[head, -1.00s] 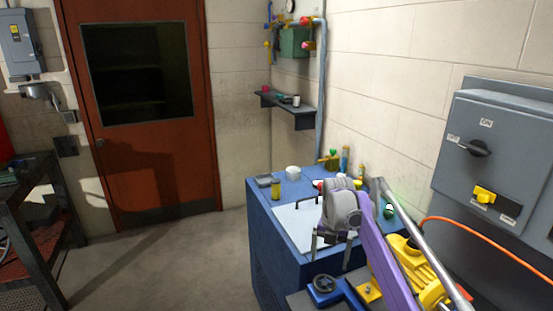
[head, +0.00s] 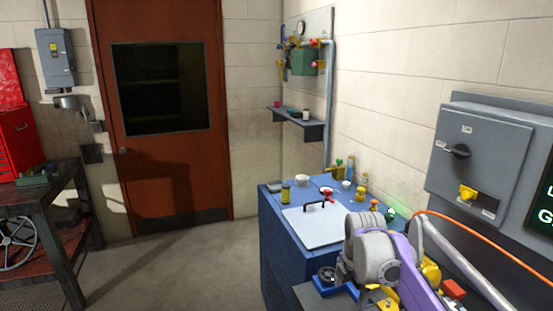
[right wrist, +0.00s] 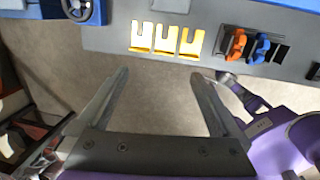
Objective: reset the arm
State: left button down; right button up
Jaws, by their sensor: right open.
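My right arm, grey and purple, comes in from the lower right of the head view, with its grey wrist joint in front of the blue bench. Its fingers cannot be made out there. In the right wrist view my right gripper (right wrist: 158,76) has its two metal fingers wide apart, with only floor between them. It is empty and apart from the grey ledge above it in the picture. My left gripper cannot be made out in either view.
The blue bench (head: 283,252) holds a white plate with a black handle (head: 313,225), bottles and small items. The ledge (right wrist: 215,55) has yellow slots (right wrist: 165,42) and orange and blue clips. A grey switch box (head: 480,160) hangs right. Floor is clear before the red-brown door (head: 165,165).

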jog(key=s+f+m+t, duration=0.2)
jog(key=s+f+m, duration=0.3)
jog(key=s+m, duration=0.6)
jog(key=s+f+m+t, duration=0.2)
jog(key=s+f+m, duration=0.4)
jog(key=s+m, duration=0.5)
jog(key=s, duration=0.5)
jog(key=shift+a+f, duration=0.15)
jog(key=shift+f, duration=0.05)
